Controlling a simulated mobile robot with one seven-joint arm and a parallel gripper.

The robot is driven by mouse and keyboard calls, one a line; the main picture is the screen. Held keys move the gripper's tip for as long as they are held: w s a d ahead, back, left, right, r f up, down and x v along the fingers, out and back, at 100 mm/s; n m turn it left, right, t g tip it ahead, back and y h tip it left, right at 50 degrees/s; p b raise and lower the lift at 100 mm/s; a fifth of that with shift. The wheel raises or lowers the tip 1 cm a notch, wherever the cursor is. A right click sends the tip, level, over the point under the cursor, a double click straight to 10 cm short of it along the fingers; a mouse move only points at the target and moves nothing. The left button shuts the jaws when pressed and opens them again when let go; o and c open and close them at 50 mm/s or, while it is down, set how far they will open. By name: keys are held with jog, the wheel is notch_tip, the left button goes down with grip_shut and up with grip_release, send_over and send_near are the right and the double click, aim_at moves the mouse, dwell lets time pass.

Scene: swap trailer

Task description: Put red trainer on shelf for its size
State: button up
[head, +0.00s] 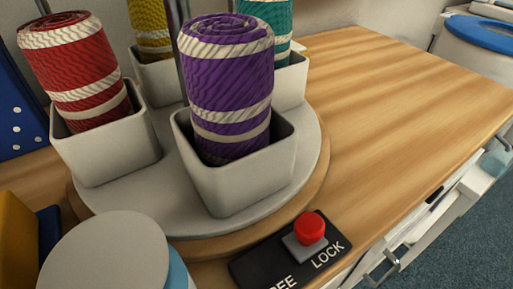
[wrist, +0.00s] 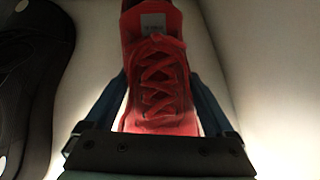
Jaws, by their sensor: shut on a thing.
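The red trainer (wrist: 158,85) shows in the wrist view, laces facing the camera. A pale label (wrist: 153,22) sits on its tongue; its print is too small to read. My gripper (wrist: 157,74) is shut on the trainer, with one dark finger on each side of it. The trainer's sole is hidden. A pale surface lies around and behind the trainer; I cannot tell whether the trainer touches it. No marked shelf can be made out in either view. The head view shows neither the trainer nor my gripper.
A black shoe (wrist: 35,75) lies left of the trainer. In the head view, a round turntable (head: 170,215) with rolled towels in white pots stands on a wooden counter (head: 400,95). A red-knobbed lock switch (head: 310,228) is in front. An open drawer (head: 465,195) juts out at right.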

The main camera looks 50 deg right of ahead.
jog(key=shift+f, duration=0.15)
grip_shut()
jog(key=o, duration=1.6)
grip_release()
jog(key=shift+s+r, duration=0.1)
jog(key=shift+r, duration=0.2)
jog(key=s+a+p, duration=0.1)
jog(key=s, duration=0.3)
jog(key=s+a+p, duration=0.1)
jog(key=s+a, duration=0.1)
jog(key=s, duration=0.1)
jog(key=s+a+p, duration=0.1)
jog(key=s+a, duration=0.1)
jog(key=s, duration=0.2)
jog(key=shift+s+a+r, duration=0.2)
jog(key=shift+s, duration=0.15)
